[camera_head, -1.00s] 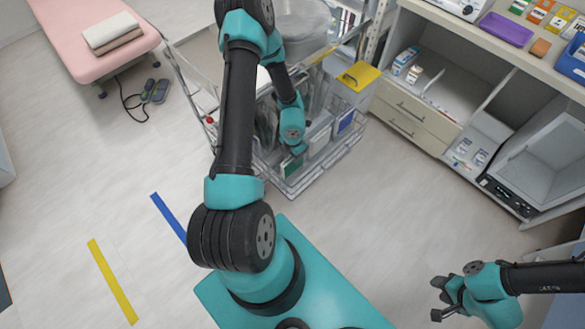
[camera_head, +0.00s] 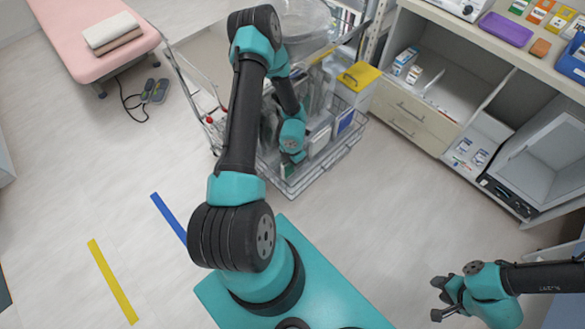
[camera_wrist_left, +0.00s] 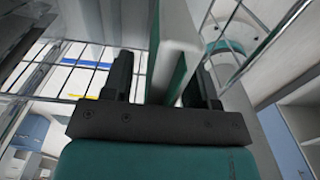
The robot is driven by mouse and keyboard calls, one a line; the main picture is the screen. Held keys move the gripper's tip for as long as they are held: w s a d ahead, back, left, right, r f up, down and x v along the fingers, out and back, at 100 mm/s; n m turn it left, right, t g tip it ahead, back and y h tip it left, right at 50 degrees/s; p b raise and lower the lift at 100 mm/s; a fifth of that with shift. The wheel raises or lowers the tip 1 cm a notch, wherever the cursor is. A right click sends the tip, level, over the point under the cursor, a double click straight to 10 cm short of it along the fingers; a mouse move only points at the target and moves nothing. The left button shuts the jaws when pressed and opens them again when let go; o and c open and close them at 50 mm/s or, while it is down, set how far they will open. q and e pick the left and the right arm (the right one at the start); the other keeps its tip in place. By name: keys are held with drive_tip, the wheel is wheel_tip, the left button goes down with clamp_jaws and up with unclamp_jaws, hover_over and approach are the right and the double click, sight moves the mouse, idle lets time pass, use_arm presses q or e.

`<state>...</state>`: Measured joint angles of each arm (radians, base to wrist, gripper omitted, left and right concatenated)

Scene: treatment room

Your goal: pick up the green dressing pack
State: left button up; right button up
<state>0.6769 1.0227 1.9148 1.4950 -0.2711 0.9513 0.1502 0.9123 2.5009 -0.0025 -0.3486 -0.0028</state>
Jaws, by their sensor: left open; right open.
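The green dressing pack (camera_head: 288,171) is mostly hidden in the wire basket of the cart, under my left forearm. In the left wrist view a white and green pack (camera_wrist_left: 176,50) stands upright between the fingers of my left gripper (camera_wrist_left: 165,85). The left gripper is open, with one finger on each side of the pack; I cannot tell whether either finger touches it. My right gripper (camera_head: 438,299) is open and empty, over the floor at the lower right.
The wire cart (camera_head: 292,191) surrounds the left gripper with thin rails. A yellow-lidded box (camera_head: 357,77) stands at its right. A shelf unit (camera_head: 420,130) is further right. The floor between the cart and my right arm is clear.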

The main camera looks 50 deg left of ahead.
use_arm(q)
drive_tip(key=shift+c, duration=0.5)
clamp_jaws()
